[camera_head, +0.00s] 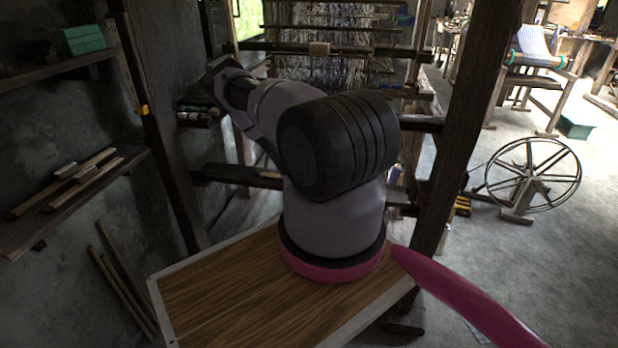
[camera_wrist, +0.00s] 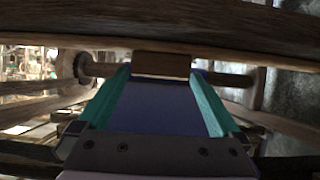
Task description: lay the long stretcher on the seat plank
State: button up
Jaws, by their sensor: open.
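In the wrist view my gripper (camera_wrist: 161,76) is open, with teal fingers spread to either side. A wooden block (camera_wrist: 162,65) shows just beyond and between the fingertips, with a dark round rod (camera_wrist: 235,79) running out on both sides of it; I cannot tell whether this is the long stretcher. No grip on it shows. In the head view my arm reaches away toward the loom and its gripper is hidden. A dark plank (camera_head: 228,173) low across the loom, with a pale piece on it, may be the seat plank; this is unclear.
Loom posts (camera_head: 462,125) and crossbeams stand close around my arm. A thick wooden beam (camera_wrist: 160,25) crosses above the fingertips. The left shelf (camera_head: 95,190) holds wooden sticks with blocks. A spinning wheel (camera_head: 533,178) stands right, with open floor around it.

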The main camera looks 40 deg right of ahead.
jog(key=v, duration=1)
jog(key=shift+a, duration=0.2)
jog(key=w+a+r+m+y, duration=0.1)
jog(key=w+a+r, duration=0.2)
jog(key=r, duration=0.3)
jog(key=w+a+r+m+g+y, duration=0.1)
jog(key=w+a+r, duration=0.15)
jog(key=r, duration=0.25)
jog(key=w+a+r+m+y, duration=0.1)
jog(key=w+a+r, duration=0.2)
jog(key=r, duration=0.3)
jog(key=s+a+r+n+y, duration=0.1)
jog(key=a+r+y, duration=0.1)
jog(key=a+r, duration=0.5)
jog(key=s+a+r+n+y, duration=0.1)
jog(key=a+r+y, duration=0.15)
jog(key=r, duration=0.95)
jog(key=s+a+r+n+y, duration=0.3)
jog(key=s+a+r, duration=0.55)
jog(key=r, duration=0.45)
jog(key=s+a+r+n, duration=0.2)
jog(key=s+r, duration=0.1)
jog(key=s, duration=0.6)
jog(key=s+a+r+n, duration=0.1)
jog(key=s+a+r, duration=0.2)
jog(key=s, duration=0.6)
jog(key=shift+s+r+n+y, duration=0.4)
jog(key=shift+r+y, duration=0.05)
jog(key=shift+r, duration=0.4)
jog(key=shift+a, duration=0.1)
